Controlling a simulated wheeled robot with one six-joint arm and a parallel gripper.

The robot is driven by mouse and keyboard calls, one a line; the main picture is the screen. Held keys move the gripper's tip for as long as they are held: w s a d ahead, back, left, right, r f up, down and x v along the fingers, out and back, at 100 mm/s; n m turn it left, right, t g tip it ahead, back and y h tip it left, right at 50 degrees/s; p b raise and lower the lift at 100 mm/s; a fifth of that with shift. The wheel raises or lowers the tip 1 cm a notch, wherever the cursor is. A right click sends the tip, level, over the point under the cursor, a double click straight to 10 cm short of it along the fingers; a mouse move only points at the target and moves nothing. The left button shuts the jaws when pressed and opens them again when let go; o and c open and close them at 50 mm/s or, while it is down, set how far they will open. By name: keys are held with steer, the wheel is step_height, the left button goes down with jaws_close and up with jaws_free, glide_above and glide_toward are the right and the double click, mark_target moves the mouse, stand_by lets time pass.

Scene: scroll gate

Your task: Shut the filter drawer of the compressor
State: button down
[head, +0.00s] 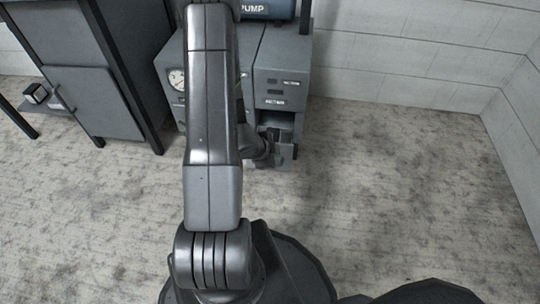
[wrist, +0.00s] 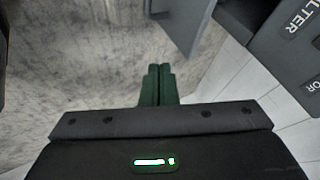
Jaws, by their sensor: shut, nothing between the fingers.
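The grey compressor (head: 278,75) stands against the back wall, partly hidden behind my arm in the head view. Its labelled front shows at the upper right of the wrist view (wrist: 290,50), with lettering ending in "LTER". A grey panel (wrist: 188,22) juts out beside that front and looks like the filter drawer; I cannot tell how far out it is. My gripper (wrist: 160,70) is shut and empty, its green fingertips just short of the panel, with a small gap in the picture. In the head view my gripper (head: 278,152) is low at the compressor's front, mostly hidden.
A dark cabinet (head: 95,100) stands to the left, with a small box (head: 36,93) beside it. A blue pump (head: 268,8) sits on top of the compressor. The floor to the right is clear up to the pale walls.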

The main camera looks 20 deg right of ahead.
mark_target(287, 149)
steer(key=shift+w+d+f+b, duration=0.15)
steer(key=shift+w+d+f, duration=0.75)
steer(key=shift+w+d, duration=0.25)
steer(key=shift+w+d+f+b, duration=0.15)
steer(key=shift+w+d+f, duration=0.75)
steer(key=shift+w+d, duration=0.25)
steer(key=shift+d, duration=0.1)
